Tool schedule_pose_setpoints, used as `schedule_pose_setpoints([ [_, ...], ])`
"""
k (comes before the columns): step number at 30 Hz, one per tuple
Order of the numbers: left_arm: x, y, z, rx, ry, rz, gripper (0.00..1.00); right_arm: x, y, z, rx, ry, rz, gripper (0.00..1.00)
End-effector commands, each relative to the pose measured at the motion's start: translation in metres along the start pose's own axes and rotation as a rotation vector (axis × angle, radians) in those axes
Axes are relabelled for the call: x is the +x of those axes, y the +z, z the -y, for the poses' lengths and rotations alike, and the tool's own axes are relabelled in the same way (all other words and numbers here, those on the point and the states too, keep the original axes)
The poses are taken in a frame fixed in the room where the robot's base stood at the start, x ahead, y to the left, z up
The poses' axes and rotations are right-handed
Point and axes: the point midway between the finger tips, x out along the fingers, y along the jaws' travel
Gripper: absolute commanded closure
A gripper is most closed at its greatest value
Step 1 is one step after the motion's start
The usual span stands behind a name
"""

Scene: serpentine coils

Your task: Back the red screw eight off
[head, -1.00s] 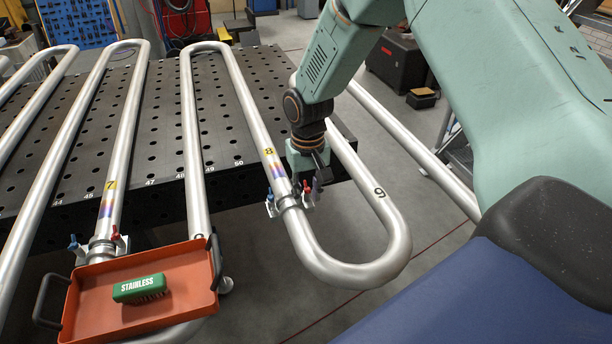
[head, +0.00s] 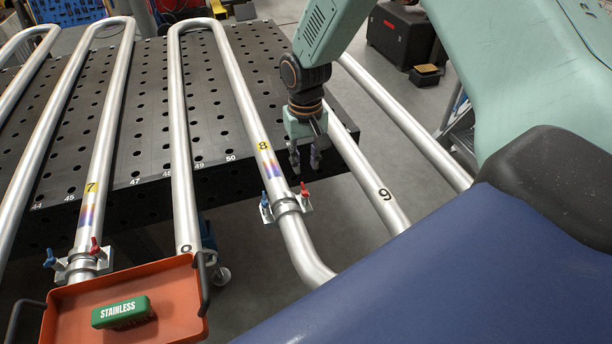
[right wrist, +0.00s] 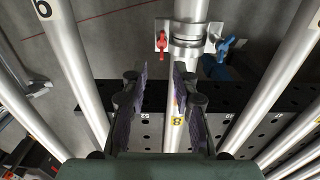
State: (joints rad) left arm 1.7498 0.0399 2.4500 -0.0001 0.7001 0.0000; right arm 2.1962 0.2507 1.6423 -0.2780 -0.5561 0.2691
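The red screw (head: 304,190) is on the right side of the clamp (head: 286,206) around tube 8, below the yellow 8 label (head: 263,145). A blue screw (head: 265,199) is on the clamp's left side. In the right wrist view the red screw (right wrist: 162,42) is left of the tube and the blue screw (right wrist: 226,46) right of it. My right gripper (head: 305,160) is open and empty. It hangs beyond the clamp in the head view, its fingertips apart from the red screw. In the right wrist view its two fingers (right wrist: 160,90) point toward the clamp. My left gripper is not in view.
Tube 9 (head: 385,195) runs close on the right. Clamp seven (head: 82,264) has its own red and blue screws. An orange tray (head: 178,285) with a green brush (head: 122,311) is at lower left. The black perforated table (head: 145,150) lies behind.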

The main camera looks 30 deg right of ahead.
Motion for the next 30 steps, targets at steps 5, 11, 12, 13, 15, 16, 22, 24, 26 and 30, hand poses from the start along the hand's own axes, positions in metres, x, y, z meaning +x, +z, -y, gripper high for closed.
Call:
schedule_pose_setpoints([
  [5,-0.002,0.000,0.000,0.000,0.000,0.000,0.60,0.013,0.004,0.001,-0.001,0.002,0.004,0.72],
  [11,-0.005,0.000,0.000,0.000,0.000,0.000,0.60,0.044,0.007,0.001,0.000,0.002,0.005,0.72],
  [12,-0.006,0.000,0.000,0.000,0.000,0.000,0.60,0.050,0.006,0.001,-0.001,0.002,0.003,0.72],
  [13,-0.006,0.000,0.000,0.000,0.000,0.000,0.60,0.054,0.007,0.001,-0.001,0.002,0.003,0.72],
  [15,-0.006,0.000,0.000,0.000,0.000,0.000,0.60,0.063,0.006,0.001,-0.001,0.002,0.003,0.72],
  [16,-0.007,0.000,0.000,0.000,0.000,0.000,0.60,0.066,0.006,0.001,0.000,0.001,0.002,0.72],
  [22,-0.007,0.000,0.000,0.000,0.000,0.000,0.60,0.077,0.004,0.000,0.000,0.001,-0.001,0.72],
  [24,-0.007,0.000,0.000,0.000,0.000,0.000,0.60,0.078,0.003,0.000,0.000,0.001,-0.001,0.72],
  [26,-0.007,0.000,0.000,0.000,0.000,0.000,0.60,0.078,0.003,-0.001,0.000,0.000,-0.001,0.72],
  [30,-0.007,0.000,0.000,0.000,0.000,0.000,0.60,0.078,0.002,-0.001,0.000,0.000,0.000,0.73],
])
